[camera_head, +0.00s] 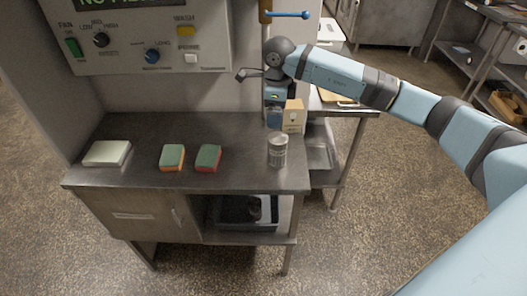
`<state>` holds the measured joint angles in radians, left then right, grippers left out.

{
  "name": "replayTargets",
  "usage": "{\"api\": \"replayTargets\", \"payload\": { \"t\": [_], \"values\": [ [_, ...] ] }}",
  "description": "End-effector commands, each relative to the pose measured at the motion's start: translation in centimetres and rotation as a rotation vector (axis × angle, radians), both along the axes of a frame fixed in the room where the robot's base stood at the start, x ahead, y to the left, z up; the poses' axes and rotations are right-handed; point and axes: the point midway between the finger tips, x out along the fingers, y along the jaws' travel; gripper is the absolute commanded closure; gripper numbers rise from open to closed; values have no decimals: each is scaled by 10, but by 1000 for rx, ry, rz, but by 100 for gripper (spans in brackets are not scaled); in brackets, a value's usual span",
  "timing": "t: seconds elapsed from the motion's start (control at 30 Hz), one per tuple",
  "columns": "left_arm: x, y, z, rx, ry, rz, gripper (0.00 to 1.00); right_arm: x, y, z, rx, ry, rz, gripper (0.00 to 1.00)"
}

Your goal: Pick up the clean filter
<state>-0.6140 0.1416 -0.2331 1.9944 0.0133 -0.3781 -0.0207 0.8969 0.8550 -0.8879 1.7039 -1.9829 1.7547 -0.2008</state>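No label marks a clean filter, so I cannot tell for sure which thing it is. A grey metal-looking cylinder (277,152) stands upright near the right end of the steel counter (145,127). A flat whitish block (106,153) lies at the counter's left end. My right arm comes in from the right, and its wrist end is above the back right corner of the counter, behind and above the cylinder and apart from it. Its fingers are too small and dark to read. My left gripper is out of view.
Two green-topped sponges, one orange-sided (172,157) and one red-sided (208,158), lie mid-counter. A tan carton (294,115) stands at the back right. A control panel (145,38) hangs above. A dark tray (232,214) sits on the lower shelf. The counter's front strip is clear.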

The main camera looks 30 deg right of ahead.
Motion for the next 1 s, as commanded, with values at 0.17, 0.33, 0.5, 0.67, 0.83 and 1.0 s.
{"api": "replayTargets", "payload": {
  "t": [0.17,0.33,0.5,0.67,0.83,1.0],
  "values": [
    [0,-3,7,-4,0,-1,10,-2,1,-35,2,7,0,5],
    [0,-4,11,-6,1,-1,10,-2,2,-65,5,5,1,5],
    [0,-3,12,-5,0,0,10,-1,1,-78,5,3,1,5],
    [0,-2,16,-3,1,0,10,-3,1,-87,5,5,1,5],
    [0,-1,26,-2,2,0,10,-7,1,-111,7,6,2,5],
    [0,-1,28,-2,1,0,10,-6,0,-130,5,3,1,5]
  ]
}}
